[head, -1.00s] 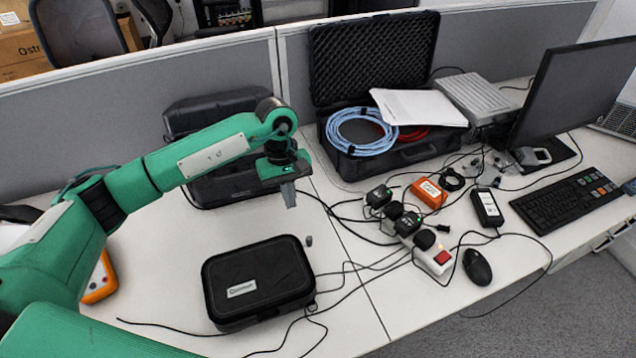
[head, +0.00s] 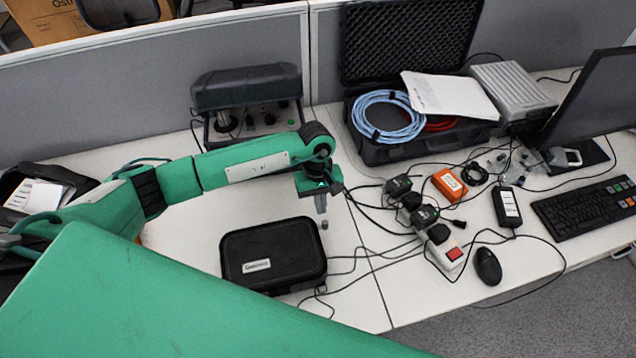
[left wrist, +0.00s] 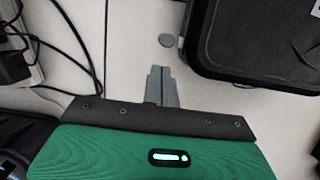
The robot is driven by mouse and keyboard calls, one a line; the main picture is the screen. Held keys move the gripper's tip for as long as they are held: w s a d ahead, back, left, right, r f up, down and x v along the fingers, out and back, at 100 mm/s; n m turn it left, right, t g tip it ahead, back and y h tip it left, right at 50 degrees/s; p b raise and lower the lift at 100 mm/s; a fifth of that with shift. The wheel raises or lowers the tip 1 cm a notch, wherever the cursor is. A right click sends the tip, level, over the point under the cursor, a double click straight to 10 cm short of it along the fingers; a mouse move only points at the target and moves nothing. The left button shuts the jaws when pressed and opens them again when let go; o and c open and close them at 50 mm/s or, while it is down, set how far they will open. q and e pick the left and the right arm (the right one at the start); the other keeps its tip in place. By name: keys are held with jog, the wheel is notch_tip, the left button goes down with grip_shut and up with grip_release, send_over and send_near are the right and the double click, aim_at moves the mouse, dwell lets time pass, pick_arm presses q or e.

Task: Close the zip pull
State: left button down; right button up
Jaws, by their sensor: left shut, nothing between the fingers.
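The black zip case (head: 262,268) lies shut-looking on the desk with a pale label. A small grey knob, which looks like the zip pull (head: 324,225), is at its far right corner. It also shows in the left wrist view (left wrist: 167,41) as a round grey piece close beside the case (left wrist: 245,72). My left gripper (head: 321,208) points down with its fingers together and empty, just above and behind the pull. In the left wrist view its fingertips (left wrist: 162,69) are a short gap from the pull. My right gripper is out of view.
A black and grey device (head: 250,92) stands behind my left arm. Cables run right of the case to a power strip (head: 445,252) with several plugs. An open foam-lined case (head: 405,150) is at the back. A mouse (head: 487,266) and keyboard (head: 585,208) are at right.

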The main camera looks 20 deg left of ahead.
pick_arm(q)
jog(key=shift+s+d, duration=0.5)
jog(key=shift+s, duration=0.15)
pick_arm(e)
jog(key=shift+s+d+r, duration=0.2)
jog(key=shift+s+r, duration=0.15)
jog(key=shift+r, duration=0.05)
